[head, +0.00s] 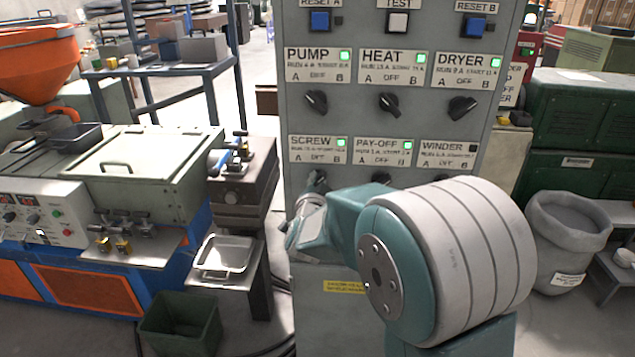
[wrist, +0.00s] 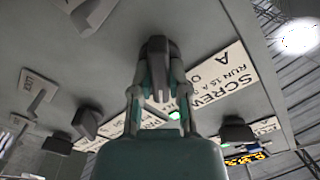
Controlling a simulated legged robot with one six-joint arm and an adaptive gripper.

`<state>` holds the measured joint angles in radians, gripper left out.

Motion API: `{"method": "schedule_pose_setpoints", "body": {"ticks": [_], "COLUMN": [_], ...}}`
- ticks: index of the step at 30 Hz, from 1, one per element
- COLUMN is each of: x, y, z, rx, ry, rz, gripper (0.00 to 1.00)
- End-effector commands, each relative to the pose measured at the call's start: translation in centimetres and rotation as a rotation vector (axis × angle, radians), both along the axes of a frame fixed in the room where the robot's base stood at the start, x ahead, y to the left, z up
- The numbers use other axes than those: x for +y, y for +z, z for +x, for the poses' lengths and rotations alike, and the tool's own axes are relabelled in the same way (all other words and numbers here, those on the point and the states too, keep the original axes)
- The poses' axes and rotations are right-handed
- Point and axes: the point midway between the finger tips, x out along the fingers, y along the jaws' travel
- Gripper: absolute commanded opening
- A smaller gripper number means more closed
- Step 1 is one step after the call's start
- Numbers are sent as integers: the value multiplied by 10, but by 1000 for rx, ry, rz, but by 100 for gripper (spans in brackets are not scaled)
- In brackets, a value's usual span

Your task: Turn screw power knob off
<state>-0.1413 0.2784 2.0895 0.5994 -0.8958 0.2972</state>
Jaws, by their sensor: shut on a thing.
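The grey control panel (head: 300,240) fills the middle of the head view. The screw power knob (head: 317,178) sits below the SCREW label (head: 318,149), whose lamp (head: 341,142) is lit green. My gripper (head: 312,197) reaches up to this knob from the front, partly hidden by my own arm. In the wrist view my gripper (wrist: 157,88) has its two fingers on either side of the dark knob (wrist: 156,58) and is shut on it. The SCREW label also shows in the wrist view (wrist: 222,80). I cannot tell the knob's exact setting.
The pump knob (head: 316,101), heat knob (head: 389,103) and dryer knob (head: 462,107) are in the row above. An orange-and-blue machine (head: 95,292) stands left; a grey bin (head: 567,240) stands right.

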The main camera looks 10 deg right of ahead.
Motion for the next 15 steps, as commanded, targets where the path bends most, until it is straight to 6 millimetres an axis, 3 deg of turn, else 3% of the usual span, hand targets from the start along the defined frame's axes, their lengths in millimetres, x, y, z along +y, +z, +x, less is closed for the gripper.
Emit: {"method": "schedule_pose_setpoints", "body": {"ticks": [15], "x": [2], "y": [-5], "z": [0], "rx": [139], "ry": [5], "rz": [-389], "gripper": [0]}}
